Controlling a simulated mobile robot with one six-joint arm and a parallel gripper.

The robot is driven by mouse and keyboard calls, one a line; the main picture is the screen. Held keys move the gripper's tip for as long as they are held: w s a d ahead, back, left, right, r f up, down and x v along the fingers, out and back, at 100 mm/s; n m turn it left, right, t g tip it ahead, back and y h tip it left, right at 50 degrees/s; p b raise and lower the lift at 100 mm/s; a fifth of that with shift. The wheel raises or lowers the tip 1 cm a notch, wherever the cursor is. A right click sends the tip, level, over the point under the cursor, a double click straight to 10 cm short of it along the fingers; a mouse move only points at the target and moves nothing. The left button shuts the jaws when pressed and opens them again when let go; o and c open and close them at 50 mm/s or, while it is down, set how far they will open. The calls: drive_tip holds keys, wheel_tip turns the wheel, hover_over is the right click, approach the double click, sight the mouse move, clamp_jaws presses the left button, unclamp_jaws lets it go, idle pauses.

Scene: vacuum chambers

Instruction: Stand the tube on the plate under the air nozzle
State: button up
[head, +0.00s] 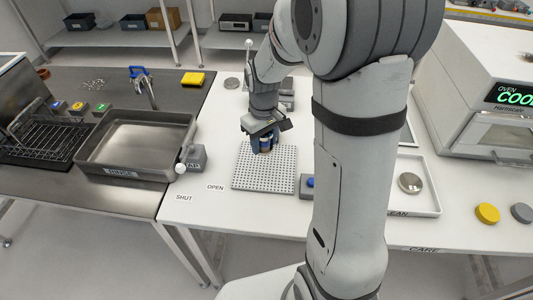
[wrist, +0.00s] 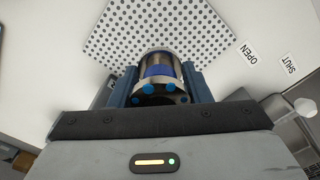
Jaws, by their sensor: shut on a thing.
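My gripper (head: 264,147) is over the back part of the white perforated plate (head: 264,181). It is shut on the tube (head: 266,143), a short metal cylinder with a blue band. In the wrist view the tube (wrist: 159,67) sits between the two blue fingers, with blue dots on its near end. The plate (wrist: 200,25) shows beyond it. I cannot tell whether the tube touches the plate. A grey box (head: 195,158) marked AIR, with a white-knobbed lever (head: 181,168), stands left of the plate. I cannot make out the nozzle itself.
The rinse basin (head: 135,143) and a black rack (head: 45,138) are on the left. OPEN and SHUT labels lie front left of the plate. A white tray (head: 428,207) holding a metal disc (head: 410,183) and an oven (head: 497,100) are on the right. My arm hides the middle.

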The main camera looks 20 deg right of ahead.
sight(265, 148)
wheel_tip(265, 148, down, 4)
drive_tip(key=shift+w+d+r, duration=0.1)
drive_tip(key=shift+r, duration=0.15)
drive_tip(key=shift+d+f+p, duration=0.1)
drive_tip(key=shift+f+p, duration=0.2)
drive_tip(key=shift+f, duration=1.4)
drive_tip(key=shift+f, duration=0.25)
drive_tip(key=o, duration=1.2)
drive_tip(key=shift+r, duration=0.1)
